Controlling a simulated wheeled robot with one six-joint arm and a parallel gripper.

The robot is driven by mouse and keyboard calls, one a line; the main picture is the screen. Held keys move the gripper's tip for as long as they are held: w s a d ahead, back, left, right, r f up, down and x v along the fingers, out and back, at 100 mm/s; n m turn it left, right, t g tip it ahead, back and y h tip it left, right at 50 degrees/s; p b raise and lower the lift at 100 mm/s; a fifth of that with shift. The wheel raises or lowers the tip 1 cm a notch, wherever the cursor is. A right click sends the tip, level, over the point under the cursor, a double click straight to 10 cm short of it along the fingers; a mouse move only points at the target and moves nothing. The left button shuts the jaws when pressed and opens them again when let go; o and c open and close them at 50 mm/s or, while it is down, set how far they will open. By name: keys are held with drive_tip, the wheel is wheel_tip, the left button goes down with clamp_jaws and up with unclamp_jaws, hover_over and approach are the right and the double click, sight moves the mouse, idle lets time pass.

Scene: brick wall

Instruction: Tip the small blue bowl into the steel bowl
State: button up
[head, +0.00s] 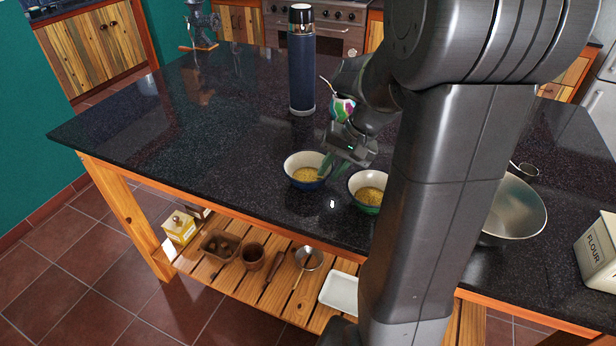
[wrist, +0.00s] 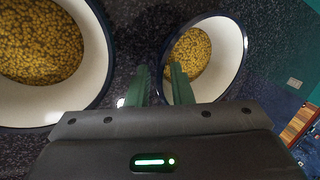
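The small blue bowl (head: 300,180) stands upright on the dark counter with yellow grains in it. In the wrist view it is the bowl on the right (wrist: 228,50). My gripper (head: 334,170) is low at its right rim. In the wrist view the green fingers (wrist: 160,80) are apart, with the near rim of the blue bowl between them, one finger inside the bowl and one outside. I see a gap, so they look open. The steel bowl (head: 520,212) stands at the right, empty where visible, its left part hidden by my arm.
A green bowl (head: 358,203) with similar yellow contents stands close to the right; it also shows in the wrist view (wrist: 92,95). Behind are a tall blue flask (head: 302,75) and a colourful cup (head: 342,107). A flour box (head: 598,255) is far right. The counter's left is clear.

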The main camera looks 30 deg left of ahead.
clamp_jaws()
drive_tip(key=shift+r, duration=0.15)
wheel_tip(320, 180, up, 7)
drive_tip(key=p, duration=0.6)
idle(0.4)
